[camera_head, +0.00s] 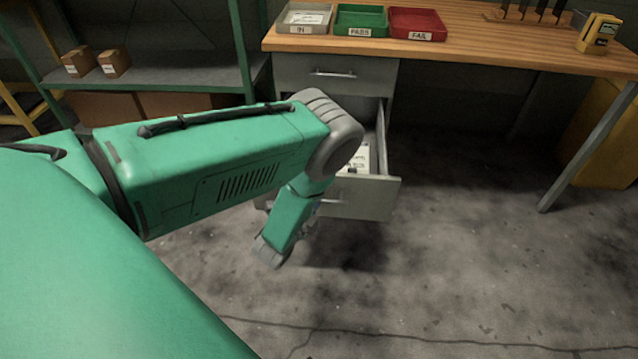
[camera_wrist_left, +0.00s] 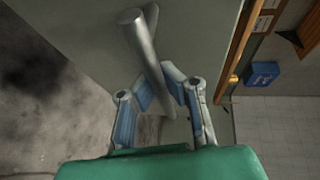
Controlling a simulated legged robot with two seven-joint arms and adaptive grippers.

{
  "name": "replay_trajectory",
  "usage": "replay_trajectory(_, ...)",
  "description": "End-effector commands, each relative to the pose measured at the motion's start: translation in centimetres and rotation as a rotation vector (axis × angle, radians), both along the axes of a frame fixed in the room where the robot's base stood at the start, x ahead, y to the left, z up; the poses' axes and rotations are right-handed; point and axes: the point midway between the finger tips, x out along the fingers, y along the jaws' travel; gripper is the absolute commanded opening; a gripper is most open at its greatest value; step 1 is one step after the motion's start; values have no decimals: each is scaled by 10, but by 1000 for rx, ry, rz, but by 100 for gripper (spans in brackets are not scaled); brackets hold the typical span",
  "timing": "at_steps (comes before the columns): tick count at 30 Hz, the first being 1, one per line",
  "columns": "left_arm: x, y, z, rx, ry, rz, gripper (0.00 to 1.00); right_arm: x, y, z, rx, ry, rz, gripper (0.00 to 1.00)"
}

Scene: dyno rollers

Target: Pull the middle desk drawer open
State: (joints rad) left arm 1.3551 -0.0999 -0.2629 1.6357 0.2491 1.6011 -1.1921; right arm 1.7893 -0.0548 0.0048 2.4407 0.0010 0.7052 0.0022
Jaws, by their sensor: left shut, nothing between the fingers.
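The grey middle drawer (camera_head: 362,197) under the desk stands pulled out, with white papers (camera_head: 357,157) inside. My left arm hides its left part. In the left wrist view its silver bar handle (camera_wrist_left: 137,38) runs along the flat drawer front (camera_wrist_left: 85,45). My left gripper (camera_wrist_left: 160,75) is shut, its blue-padded fingertips meeting close to the handle's lower part; I cannot tell whether they touch it. In the head view the lower forearm reaches down in front of the drawer, and the fingers are not clear there. My right gripper is not in view.
The closed top drawer (camera_head: 335,74) with its own handle is above. The wooden desktop (camera_head: 480,45) carries a grey tray (camera_head: 304,18), a green tray (camera_head: 360,20) and a red tray (camera_head: 417,24). A green shelf (camera_head: 170,75) stands left. The concrete floor (camera_head: 470,250) at right is clear.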

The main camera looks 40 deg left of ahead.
Motion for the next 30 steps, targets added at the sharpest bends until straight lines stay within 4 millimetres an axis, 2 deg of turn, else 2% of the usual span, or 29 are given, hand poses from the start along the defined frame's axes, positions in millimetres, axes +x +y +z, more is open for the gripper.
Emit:
replay_trajectory(3, 0, -1, -1, -2, 3, -1, 0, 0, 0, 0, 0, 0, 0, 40)
replay_trajectory(4, 0, -1, -1, -2, 3, -1, 4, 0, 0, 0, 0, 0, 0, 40)
replay_trajectory(6, 0, -1, -1, -1, 2, -1, 28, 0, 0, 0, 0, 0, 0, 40)
replay_trajectory(7, 0, -1, -1, -1, 2, -1, 31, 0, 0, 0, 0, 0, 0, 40)
replay_trajectory(15, 0, -1, 0, -1, 0, -1, 31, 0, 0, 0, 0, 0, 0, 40)
replay_trajectory(19, -7, -2, 1, -1, 1, -2, 31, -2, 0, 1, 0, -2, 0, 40)
replay_trajectory(23, -27, -5, 4, -1, 4, -1, 31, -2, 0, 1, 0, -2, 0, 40)
replay_trajectory(30, -77, -13, 12, -1, 5, -1, 31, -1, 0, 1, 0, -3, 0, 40)
